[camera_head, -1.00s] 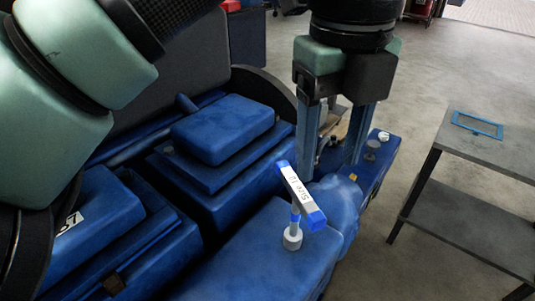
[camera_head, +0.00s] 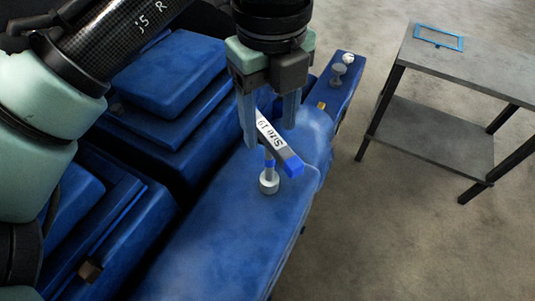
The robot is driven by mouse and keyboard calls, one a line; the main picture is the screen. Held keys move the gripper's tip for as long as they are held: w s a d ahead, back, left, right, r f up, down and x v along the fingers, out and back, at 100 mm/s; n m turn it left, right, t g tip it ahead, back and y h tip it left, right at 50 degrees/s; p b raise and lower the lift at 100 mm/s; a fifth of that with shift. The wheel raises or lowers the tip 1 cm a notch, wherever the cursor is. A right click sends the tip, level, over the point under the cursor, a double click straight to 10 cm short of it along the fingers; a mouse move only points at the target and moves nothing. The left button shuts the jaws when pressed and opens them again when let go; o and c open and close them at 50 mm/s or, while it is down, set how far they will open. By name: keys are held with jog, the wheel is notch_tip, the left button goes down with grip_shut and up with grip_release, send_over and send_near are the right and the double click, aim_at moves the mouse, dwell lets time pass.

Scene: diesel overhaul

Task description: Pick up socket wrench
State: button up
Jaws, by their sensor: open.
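The socket wrench (camera_head: 274,146) stands upright on the blue engine block (camera_head: 215,235). The jaws are open and hold nothing.
A grey two-level table (camera_head: 480,66) stands at the right with a blue frame (camera_head: 439,38) on top. A bolt-like knob (camera_head: 338,74) sits on the engine's far end. Raised blue engine covers (camera_head: 165,75) lie left of my gripper. Floor is clear between engine and table.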

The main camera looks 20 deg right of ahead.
aim_at(270, 132)
jog(key=shift+f+p, duration=0.45)
jog(key=shift+f, duration=1.55)
grip_shut()
jog(key=shift+r, duration=0.1)
